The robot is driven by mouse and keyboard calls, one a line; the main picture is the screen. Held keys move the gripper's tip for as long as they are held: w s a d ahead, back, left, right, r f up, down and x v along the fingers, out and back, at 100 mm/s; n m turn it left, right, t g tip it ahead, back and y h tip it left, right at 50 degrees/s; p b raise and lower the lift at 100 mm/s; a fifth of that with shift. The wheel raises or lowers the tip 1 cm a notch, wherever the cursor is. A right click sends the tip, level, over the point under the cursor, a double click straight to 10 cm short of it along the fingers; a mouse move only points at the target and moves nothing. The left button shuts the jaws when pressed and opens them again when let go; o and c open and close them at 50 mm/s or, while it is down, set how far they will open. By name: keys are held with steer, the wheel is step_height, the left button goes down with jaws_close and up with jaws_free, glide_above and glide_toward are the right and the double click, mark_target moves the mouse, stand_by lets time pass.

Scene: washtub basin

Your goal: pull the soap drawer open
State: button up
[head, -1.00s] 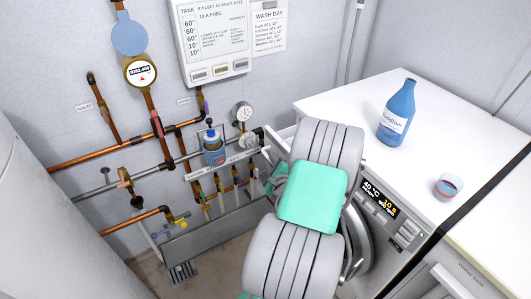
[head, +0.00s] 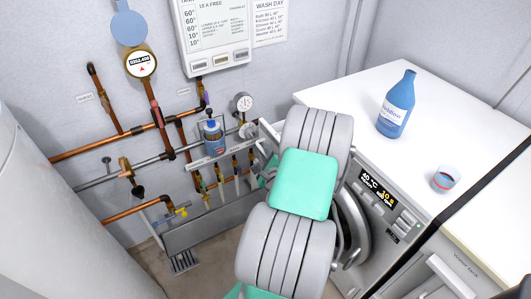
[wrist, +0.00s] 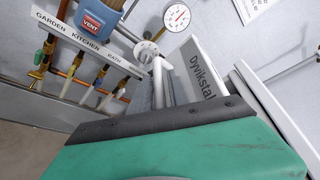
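The washing machine (head: 398,240) stands right of centre, with a lit display and a round door. A pale panel lettered "Dyvikstal" (wrist: 203,78) shows close ahead in the wrist view, beside the machine's white edge; it appears to be the soap drawer front. I cannot tell whether it stands out from the machine. My arm covers this corner in the head view. My gripper (wrist: 158,122) shows its green and black body across the bottom of the wrist view, close to the panel. A pale bar rises just beyond it. The fingertips and any contact are not clear.
A blue bottle (head: 396,105) and a small cup (head: 446,180) stand on the white top. Copper pipes, valves and a gauge (head: 242,103) line the wall at left, above a grey trough (head: 205,228). A white tank fills the left edge.

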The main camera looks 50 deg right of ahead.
steer(key=b+v, duration=0.1)
steer(key=v, duration=0.6)
steer(key=shift+s+a, duration=0.2)
steer(key=shift+s, duration=0.15)
steer(key=shift+r, duration=0.15)
